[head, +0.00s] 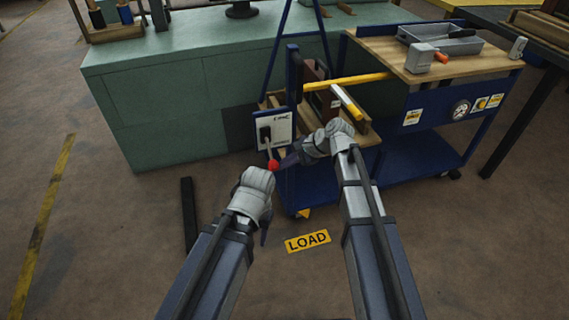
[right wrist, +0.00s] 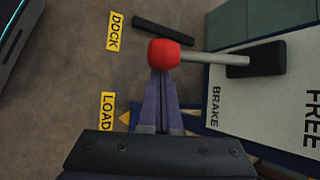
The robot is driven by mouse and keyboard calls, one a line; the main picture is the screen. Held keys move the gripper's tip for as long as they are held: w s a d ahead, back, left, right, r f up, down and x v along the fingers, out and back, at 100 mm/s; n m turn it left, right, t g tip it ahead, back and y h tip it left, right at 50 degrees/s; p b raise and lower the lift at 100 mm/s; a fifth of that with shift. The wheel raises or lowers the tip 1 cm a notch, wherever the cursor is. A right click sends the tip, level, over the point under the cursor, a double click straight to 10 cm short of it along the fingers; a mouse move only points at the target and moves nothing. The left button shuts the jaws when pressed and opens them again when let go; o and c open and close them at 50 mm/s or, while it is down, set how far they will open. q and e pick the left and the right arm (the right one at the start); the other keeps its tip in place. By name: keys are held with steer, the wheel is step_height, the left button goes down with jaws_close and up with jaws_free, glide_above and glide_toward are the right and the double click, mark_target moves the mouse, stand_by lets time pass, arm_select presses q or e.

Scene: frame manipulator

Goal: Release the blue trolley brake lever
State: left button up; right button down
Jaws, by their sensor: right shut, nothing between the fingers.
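The blue trolley (head: 400,155) stands in the middle right of the head view, with a white brake panel (head: 268,133) on its left side. The brake lever has a grey rod (head: 269,150) and a red knob (head: 273,165). In the right wrist view the red knob (right wrist: 164,54) is just beyond the fingertips, and the rod (right wrist: 205,59) runs right to a black pivot block (right wrist: 256,60). My right gripper (head: 284,161) is shut and empty, its tips at the knob; contact is unclear. My left gripper (head: 265,236) is low, left of the trolley, its jaw state unclear.
A green workbench (head: 150,110) stands behind on the left. A black bar (head: 189,214) lies on the floor. A yellow LOAD label (head: 307,241) is on the floor before the trolley, and a DOCK label (right wrist: 116,31) shows in the right wrist view. Open floor lies left.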

arm_select(q)
steer(key=shift+r, duration=0.15)
arm_select(e)
steer(key=shift+r, duration=0.15)
arm_select(q)
steer(key=shift+r+p, duration=0.4)
steer(key=shift+p, duration=0.1)
arm_select(e)
steer(key=shift+s+r, duration=0.1)
steer(key=shift+r, duration=0.1)
arm_select(q)
steer(key=shift+d+r+p, duration=0.1)
steer(key=shift+r+p, duration=0.25)
arm_select(e)
steer(key=shift+s+r+g, duration=0.1)
steer(key=shift+r+g, duration=0.05)
steer(key=shift+g, duration=0.35)
